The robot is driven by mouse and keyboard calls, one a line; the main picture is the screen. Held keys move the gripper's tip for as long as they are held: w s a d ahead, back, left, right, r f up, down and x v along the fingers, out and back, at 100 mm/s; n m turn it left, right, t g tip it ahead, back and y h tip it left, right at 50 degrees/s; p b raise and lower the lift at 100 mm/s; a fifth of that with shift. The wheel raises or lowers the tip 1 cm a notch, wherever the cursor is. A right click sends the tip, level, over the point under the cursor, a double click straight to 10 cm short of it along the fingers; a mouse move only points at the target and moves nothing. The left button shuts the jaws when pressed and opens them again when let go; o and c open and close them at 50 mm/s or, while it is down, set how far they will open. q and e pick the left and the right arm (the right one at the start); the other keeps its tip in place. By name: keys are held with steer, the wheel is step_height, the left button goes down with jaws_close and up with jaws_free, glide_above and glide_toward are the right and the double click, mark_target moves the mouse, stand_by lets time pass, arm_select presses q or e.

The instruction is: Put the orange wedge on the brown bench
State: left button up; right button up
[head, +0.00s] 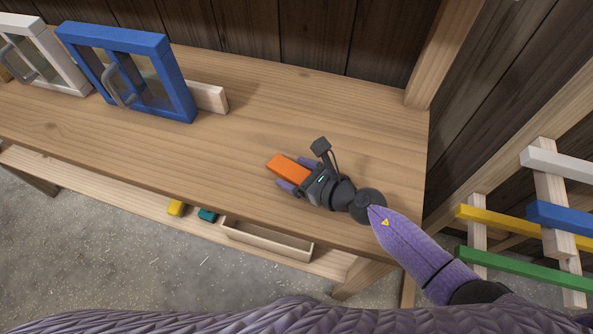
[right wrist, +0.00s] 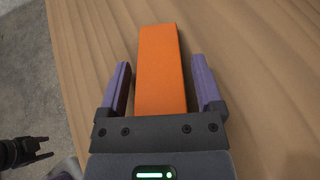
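The orange wedge (head: 289,168) lies on the brown wooden bench top (head: 265,110). My right gripper (head: 286,173) is low over the bench, with its purple fingers on both sides of the wedge. In the right wrist view the wedge (right wrist: 160,65) stands between the fingers, with a visible gap on each side, so the gripper is open. The wedge's near end reaches the gripper's palm. My left gripper (right wrist: 45,148) shows small at the lower left of the right wrist view, over the floor, with its fingers apart. It is not in the head view.
A blue framed door (head: 125,70) and a white one (head: 45,60) stand at the back left of the bench, with a wooden block (head: 208,97) beside them. A lower shelf holds a wooden tray (head: 268,240). A rack with coloured bars (head: 520,265) stands at right. The middle bench top is clear.

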steer(key=shift+o, duration=0.2)
steer(key=shift+r, duration=0.2)
steer(key=shift+s+d+r+p, duration=0.15)
steer(key=shift+d+r+p, duration=0.05)
steer(key=shift+p, duration=0.15)
steer(key=p+v, duration=0.1)
steer(key=v, duration=0.9)
steer(key=shift+s+d, duration=0.3)
steer(key=shift+s, duration=0.05)
steer(key=shift+s+d+r, duration=0.1)
steer(key=shift+s+d, duration=0.05)
steer(key=shift+d, duration=0.05)
